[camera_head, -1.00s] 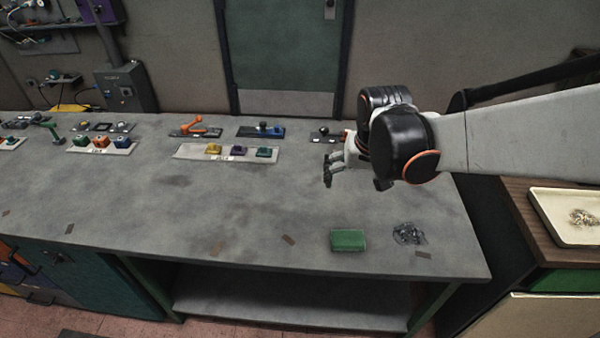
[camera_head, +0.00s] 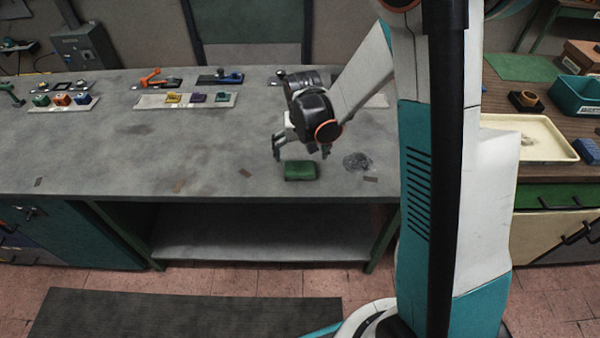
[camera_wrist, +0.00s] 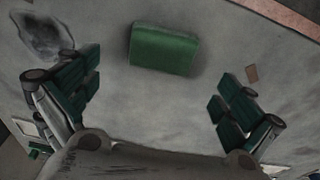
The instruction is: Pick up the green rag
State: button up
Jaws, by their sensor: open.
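The green rag (camera_head: 300,171) is a folded block lying on the grey workbench near its front edge. In the wrist view the rag (camera_wrist: 164,50) lies ahead of my fingers, roughly centred between them and not touched by either. My gripper (camera_head: 301,153) is just behind and above the rag in the head view. In the wrist view my gripper (camera_wrist: 158,100) is open, its two green-padded fingers wide apart with nothing between them. The gap between fingers and bench is hard to judge.
Trays of coloured blocks (camera_head: 186,99) stand along the back. A cream tray (camera_head: 540,140) sits on the wooden counter at right. The bench left of the rag is mostly clear.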

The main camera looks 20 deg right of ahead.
aim_at(300, 167)
jog(key=f+b, duration=0.1)
jog(key=f, duration=0.3)
jog(key=w+f+b, duration=0.1)
jog(key=f, duration=0.2)
jog(key=shift+w+f+b, duration=0.1)
jog(key=shift+b, duration=0.25)
jog(key=c, duration=0.9)
